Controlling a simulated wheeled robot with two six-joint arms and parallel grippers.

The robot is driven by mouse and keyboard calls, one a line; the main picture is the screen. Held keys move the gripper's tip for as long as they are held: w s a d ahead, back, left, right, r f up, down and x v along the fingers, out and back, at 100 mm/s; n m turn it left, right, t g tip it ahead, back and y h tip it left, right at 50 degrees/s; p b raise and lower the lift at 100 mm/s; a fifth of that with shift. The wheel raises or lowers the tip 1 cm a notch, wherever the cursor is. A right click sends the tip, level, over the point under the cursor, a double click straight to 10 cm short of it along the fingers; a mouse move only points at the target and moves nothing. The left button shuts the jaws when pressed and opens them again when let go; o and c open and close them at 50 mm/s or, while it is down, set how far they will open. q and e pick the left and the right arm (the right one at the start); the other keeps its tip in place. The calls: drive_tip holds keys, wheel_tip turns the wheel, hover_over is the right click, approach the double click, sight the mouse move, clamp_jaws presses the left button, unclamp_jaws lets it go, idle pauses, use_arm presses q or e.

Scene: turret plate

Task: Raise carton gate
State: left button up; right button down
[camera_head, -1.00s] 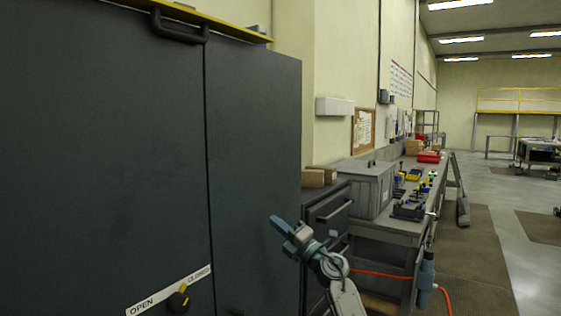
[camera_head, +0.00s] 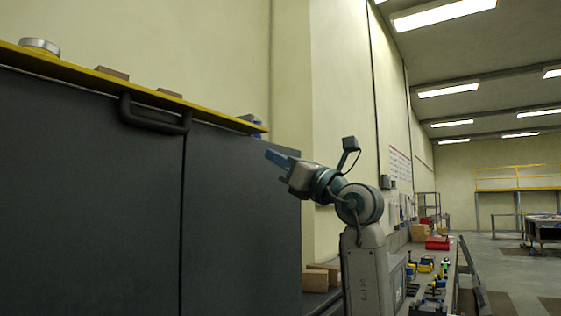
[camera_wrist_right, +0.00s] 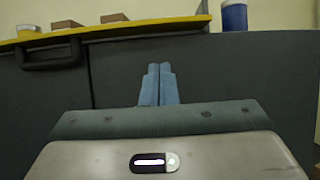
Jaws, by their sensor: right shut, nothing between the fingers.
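A large dark grey panel (camera_head: 90,190) fills the left of the head view, with a vertical seam. A black handle (camera_head: 155,115) sits at its upper edge, under a yellow-edged ledge (camera_head: 60,65); handle (camera_wrist_right: 51,55) and ledge (camera_wrist_right: 200,24) also show in the right wrist view. Small brown cartons (camera_head: 112,73) lie on the ledge. I cannot tell which part is the carton gate. My right gripper (camera_head: 270,156) is shut and empty, to the right of the handle and apart from it. Its blue fingers (camera_wrist_right: 158,84) are together in the wrist view. My left gripper is out of view.
A silver round tin (camera_head: 40,46) stands on the ledge. A blue container (camera_wrist_right: 234,16) is at the ledge's right end. A workbench with brown boxes (camera_head: 318,278) and a red box (camera_head: 437,243) runs along the wall at right.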

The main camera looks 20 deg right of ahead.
sight(247, 126)
drive_tip(key=shift+p+x, duration=2.3)
drive_tip(key=shift+x, duration=1.7)
drive_tip(key=shift+r+p, duration=1.05)
drive_tip(key=shift+r, duration=0.55)
drive_tip(key=r+p, duration=0.1)
drive_tip(key=w+r+p, duration=0.1)
drive_tip(key=w+a+r+p, duration=0.1)
drive_tip(key=r, duration=0.1)
drive_tip(key=shift+a+p, duration=0.1)
drive_tip(key=shift+p, duration=0.3)
drive_tip(key=shift+w+a+r+p, duration=0.15)
drive_tip(key=shift+w+a+p, duration=0.3)
drive_tip(key=shift+w+p, duration=0.15)
drive_tip(key=shift+s+d+f+b, duration=0.25)
drive_tip(key=shift+s+f+b, duration=0.15)
drive_tip(key=shift+b, duration=0.25)
drive_tip(key=r+b+v, duration=0.1)
drive_tip(key=b+v, duration=0.3)
drive_tip(key=v, duration=0.3)
drive_tip(key=shift+s+d, duration=0.3)
